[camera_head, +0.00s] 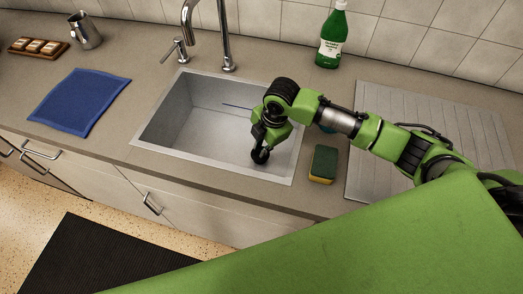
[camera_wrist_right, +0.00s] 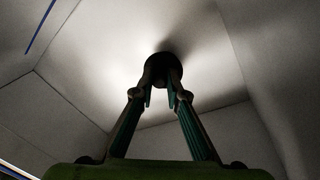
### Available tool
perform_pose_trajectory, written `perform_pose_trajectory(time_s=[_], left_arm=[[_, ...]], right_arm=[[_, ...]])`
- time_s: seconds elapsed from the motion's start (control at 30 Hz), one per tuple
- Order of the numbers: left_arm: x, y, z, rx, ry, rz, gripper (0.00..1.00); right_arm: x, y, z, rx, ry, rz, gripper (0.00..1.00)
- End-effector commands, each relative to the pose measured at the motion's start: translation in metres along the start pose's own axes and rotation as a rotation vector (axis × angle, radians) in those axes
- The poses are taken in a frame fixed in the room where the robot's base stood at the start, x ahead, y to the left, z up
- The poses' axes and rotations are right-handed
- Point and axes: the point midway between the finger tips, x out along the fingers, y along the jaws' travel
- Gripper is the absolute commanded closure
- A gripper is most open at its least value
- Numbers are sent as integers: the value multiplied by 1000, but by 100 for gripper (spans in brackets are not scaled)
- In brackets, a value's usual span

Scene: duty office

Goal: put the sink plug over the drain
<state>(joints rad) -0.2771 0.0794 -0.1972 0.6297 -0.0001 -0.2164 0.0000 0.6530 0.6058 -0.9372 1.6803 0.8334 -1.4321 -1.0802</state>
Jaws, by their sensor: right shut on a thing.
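The sink (camera_head: 190,125) is a grey rectangular basin set in the counter. My right gripper (camera_head: 264,146) reaches down into its right part. It is shut on the sink plug (camera_head: 260,156), a small dark round piece. The plug (camera_wrist_right: 163,69) also shows dark and round between the fingertips of the right gripper (camera_wrist_right: 163,92) in the right wrist view, over the pale sink floor. I cannot tell whether the plug touches the floor. No drain opening shows; the plug or gripper may hide it. My left gripper is not in view.
A chrome faucet (camera_head: 224,40) stands behind the sink. A yellow-green sponge (camera_head: 323,164) lies just right of the sink, before a ribbed drainboard (camera_head: 440,100). A green bottle (camera_head: 332,38) stands behind. A blue cloth (camera_head: 80,101) lies left. A thin blue item (camera_head: 237,106) is in the sink.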

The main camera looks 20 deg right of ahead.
Motion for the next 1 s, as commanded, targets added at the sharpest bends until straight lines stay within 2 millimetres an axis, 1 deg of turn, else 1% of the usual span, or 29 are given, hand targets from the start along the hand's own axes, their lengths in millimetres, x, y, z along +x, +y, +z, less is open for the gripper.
perform_pose_trajectory(time_s=[0.03,0.1,0.2,0.27,0.37,0.5,0.53,0.6,0.73,0.9,1.0], left_arm=[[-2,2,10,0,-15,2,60],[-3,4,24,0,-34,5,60],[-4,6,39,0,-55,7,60],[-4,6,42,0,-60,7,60],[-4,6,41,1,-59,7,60],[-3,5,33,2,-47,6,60],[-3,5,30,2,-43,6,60],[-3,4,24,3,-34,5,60],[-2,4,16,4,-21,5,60],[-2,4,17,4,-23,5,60],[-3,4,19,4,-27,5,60]], right_arm=[[8,-3,0,3,0,-5,100],[18,-4,1,3,0,-3,100],[23,-5,2,1,0,-1,100],[23,-4,2,1,0,0,100],[23,-4,2,1,0,0,100],[26,-5,2,1,0,-1,100],[26,-6,2,1,0,-1,84],[26,-5,2,1,0,-1,70],[26,-5,2,1,0,-1,70],[26,-5,2,1,0,-1,70],[21,-4,2,1,-1,0,70]])
